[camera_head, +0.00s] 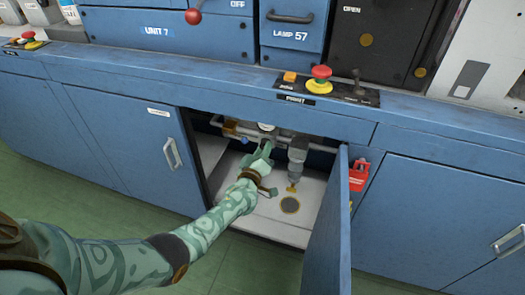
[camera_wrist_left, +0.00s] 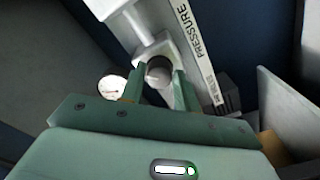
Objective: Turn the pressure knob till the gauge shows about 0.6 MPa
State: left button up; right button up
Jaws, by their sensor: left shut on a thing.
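My left gripper (camera_head: 262,155) reaches into the open cabinet below the counter. In the left wrist view its two green fingers (camera_wrist_left: 159,88) are shut on the round grey pressure knob (camera_wrist_left: 158,72), one finger on each side. The gauge (camera_wrist_left: 112,88), a small white dial, sits just left of the fingers and is partly covered; its needle and numbers are too small to read. A white strip labelled PRESSURE (camera_wrist_left: 197,45) runs beside the knob. In the head view my gripper hides the knob. My right gripper is not in view.
The blue cabinet door (camera_head: 328,235) stands open to the right of my arm, with a red padlock (camera_head: 359,174) beside it. A grey pipe fitting (camera_head: 297,152) hangs right of the gripper. The counter edge (camera_head: 260,104) passes above; a red button (camera_head: 321,72) sits on it.

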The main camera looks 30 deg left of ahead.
pick_arm(q)
jog(key=shift+f+m, duration=0.2)
jog(key=shift+m, duration=0.7)
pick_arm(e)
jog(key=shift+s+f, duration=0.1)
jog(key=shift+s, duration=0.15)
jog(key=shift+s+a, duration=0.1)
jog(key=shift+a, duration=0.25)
pick_arm(q)
jog(key=o, duration=0.9)
jog(key=shift+o, duration=0.2)
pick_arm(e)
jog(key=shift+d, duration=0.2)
pick_arm(q)
jog(key=shift+s+r, duration=0.1)
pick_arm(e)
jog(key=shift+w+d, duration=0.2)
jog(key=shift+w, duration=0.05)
